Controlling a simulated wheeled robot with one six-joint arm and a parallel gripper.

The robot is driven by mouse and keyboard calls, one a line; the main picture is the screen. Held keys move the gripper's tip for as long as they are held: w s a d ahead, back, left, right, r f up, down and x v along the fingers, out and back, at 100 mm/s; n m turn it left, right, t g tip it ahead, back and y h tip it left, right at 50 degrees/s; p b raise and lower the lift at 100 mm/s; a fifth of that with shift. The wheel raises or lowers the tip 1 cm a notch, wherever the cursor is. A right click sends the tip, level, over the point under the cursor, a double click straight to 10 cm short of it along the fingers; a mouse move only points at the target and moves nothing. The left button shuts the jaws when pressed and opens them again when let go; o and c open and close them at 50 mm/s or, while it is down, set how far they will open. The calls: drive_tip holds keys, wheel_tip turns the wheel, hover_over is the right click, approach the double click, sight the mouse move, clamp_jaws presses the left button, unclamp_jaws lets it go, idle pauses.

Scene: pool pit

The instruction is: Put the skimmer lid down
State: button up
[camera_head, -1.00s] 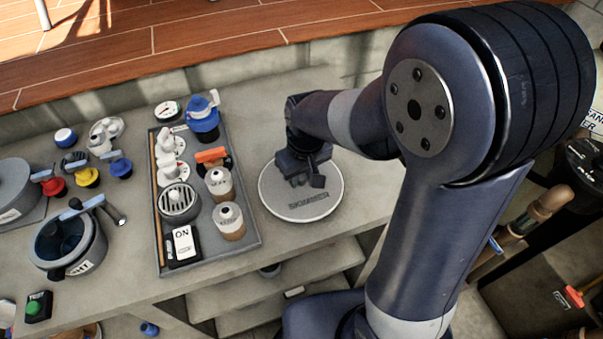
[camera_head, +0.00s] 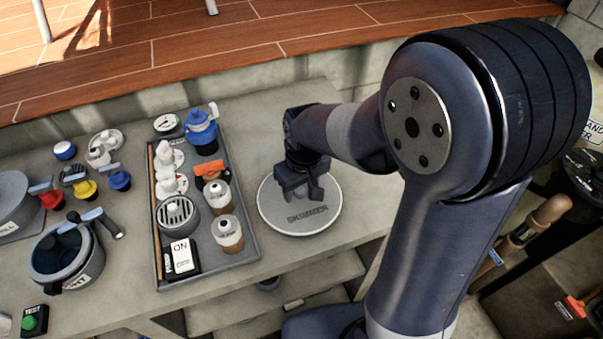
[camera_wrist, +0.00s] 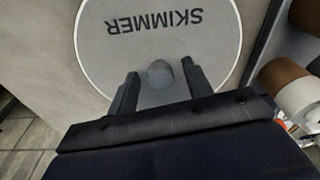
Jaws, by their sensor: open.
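The skimmer lid (camera_head: 300,218) is a round grey disc with a pale rim and the word SKIMMER. It lies flat on the grey counter, right of the tray. In the wrist view the lid (camera_wrist: 160,40) fills the top middle, with its small round knob (camera_wrist: 160,74) between the fingers. My gripper (camera_head: 302,190) is over the lid, pointing down. In the wrist view my gripper (camera_wrist: 160,85) is open, with a finger on each side of the knob and gaps to both. The knob is hidden by my gripper in the head view.
A grey tray (camera_head: 250,238) with bottles, white fittings and an ON switch stands close left of the lid. A lidded pot (camera_head: 70,255) and several coloured valves are farther left. The counter (camera_head: 285,105) is clear behind the lid. Its front edge drops to steps.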

sight(304, 201)
wheel_tip(304, 201, up, 12)
drive_tip(key=s, duration=0.1)
drive_tip(key=shift+s+d, duration=0.15)
drive_tip(key=shift+d, duration=0.2)
drive_tip(key=shift+f, duration=0.1)
